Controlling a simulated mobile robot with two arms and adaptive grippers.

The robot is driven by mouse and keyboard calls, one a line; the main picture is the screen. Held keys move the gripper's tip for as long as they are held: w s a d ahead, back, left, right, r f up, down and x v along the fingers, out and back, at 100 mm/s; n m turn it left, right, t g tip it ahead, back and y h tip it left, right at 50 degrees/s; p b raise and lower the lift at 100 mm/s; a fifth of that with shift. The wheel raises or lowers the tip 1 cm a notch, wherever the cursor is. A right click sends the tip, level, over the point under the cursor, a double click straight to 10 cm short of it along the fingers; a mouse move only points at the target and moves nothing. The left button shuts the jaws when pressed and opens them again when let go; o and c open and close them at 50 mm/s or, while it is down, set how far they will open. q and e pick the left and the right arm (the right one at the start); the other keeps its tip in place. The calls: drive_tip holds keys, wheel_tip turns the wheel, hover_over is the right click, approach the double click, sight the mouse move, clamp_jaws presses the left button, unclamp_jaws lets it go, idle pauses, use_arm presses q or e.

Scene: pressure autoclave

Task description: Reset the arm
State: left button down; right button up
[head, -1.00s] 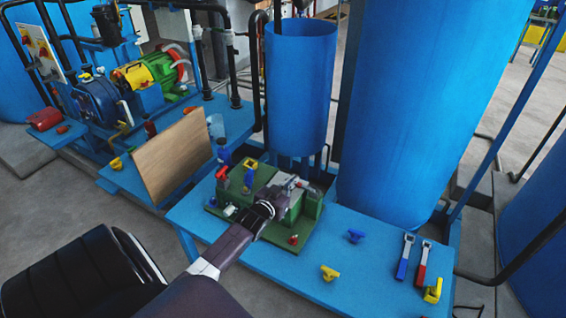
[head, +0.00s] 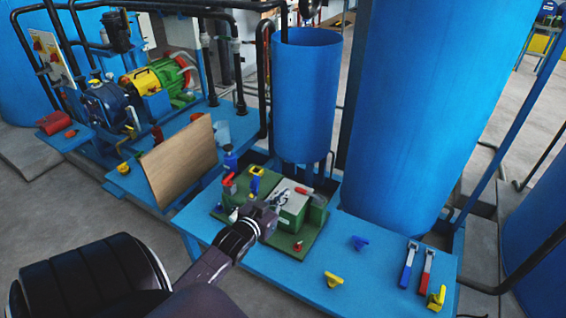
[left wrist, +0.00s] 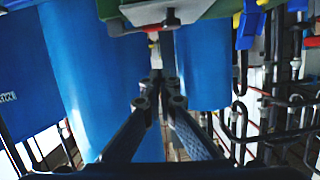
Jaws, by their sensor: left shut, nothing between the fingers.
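My left arm comes in from the lower left in the head view. Its gripper (head: 279,199) is at the front of the green valve block (head: 292,212) on the green base plate (head: 292,243). In the left wrist view the two dark fingers of the gripper (left wrist: 158,82) meet at their tips, with nothing seen between them. A green part with a grey face (left wrist: 165,12) spans the top of that view, beyond the fingertips. Whether the fingertips touch the block cannot be told. My right gripper is not in view.
The blue bench (head: 375,285) holds a blue valve (head: 359,243), a yellow valve (head: 333,279), a blue-handled lever (head: 408,264) and a red-handled lever (head: 427,267). A wooden board (head: 180,163) stands at left. Large blue tanks (head: 405,120) rise behind.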

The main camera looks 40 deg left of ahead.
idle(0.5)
use_arm(q)
drive_tip(key=s+d+f+m+g+h, duration=0.1)
drive_tip(key=s+d+f+g, duration=0.25)
drive_tip(key=d, duration=0.35)
drive_tip(key=s+d+f+m+g+h, duration=0.1)
drive_tip(key=s+d+f+g+h, duration=0.15)
drive_tip(key=s+d, duration=0.35)
drive_tip(key=s+d+m+g, duration=0.2)
drive_tip(key=s+d+g, duration=0.3)
drive_tip(key=s+d, duration=0.85)
drive_tip(key=s+a+f+g+b, duration=0.1)
drive_tip(key=s+f, duration=0.1)
drive_tip(key=f, duration=1.1)
drive_tip(key=s+f, duration=0.2)
drive_tip(key=f, duration=1.2)
drive_tip(key=s+a+f+g+b, duration=0.1)
drive_tip(key=s+a+f, duration=0.2)
drive_tip(key=s+f, duration=1.4)
drive_tip(key=shift+s+a+f+g+b, duration=0.2)
drive_tip(key=shift+s+f+g+b, duration=0.1)
drive_tip(key=shift+f, duration=0.25)
